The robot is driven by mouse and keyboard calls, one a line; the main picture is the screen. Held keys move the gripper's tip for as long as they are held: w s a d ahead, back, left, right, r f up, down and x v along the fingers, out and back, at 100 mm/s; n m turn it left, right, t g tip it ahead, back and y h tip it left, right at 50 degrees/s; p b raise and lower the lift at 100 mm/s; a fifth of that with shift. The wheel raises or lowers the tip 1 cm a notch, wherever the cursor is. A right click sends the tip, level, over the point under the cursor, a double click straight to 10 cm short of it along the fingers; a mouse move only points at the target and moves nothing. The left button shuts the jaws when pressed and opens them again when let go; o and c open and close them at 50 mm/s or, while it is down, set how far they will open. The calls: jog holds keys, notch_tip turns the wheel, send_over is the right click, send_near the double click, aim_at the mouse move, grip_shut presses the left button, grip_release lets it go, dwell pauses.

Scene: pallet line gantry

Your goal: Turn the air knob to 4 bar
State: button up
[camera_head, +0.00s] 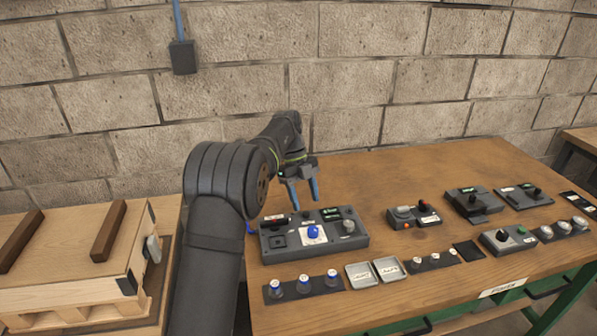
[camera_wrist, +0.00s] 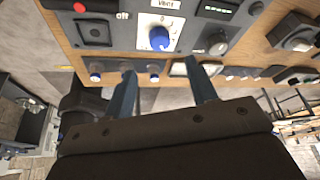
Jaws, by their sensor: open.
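A grey control panel (camera_head: 270,250) sits on the wooden bench. A blue knob (camera_head: 314,232) stands on a white dial plate in its middle; I take it for the air knob. In the wrist view both fingertips (camera_wrist: 163,70) are apart from the blue knob.
More control boxes (camera_head: 414,216) stand to the right. A wooden crate (camera_head: 75,262) is at the left. A block wall closes the back.

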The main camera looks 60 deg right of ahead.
aim_at(313, 228)
jog(key=v, duration=0.8)
jog(key=shift+r, duration=0.25)
jog(key=shift+w+f, duration=0.1)
jog(key=x, duration=1.7)
jog(key=shift+f, duration=0.1)
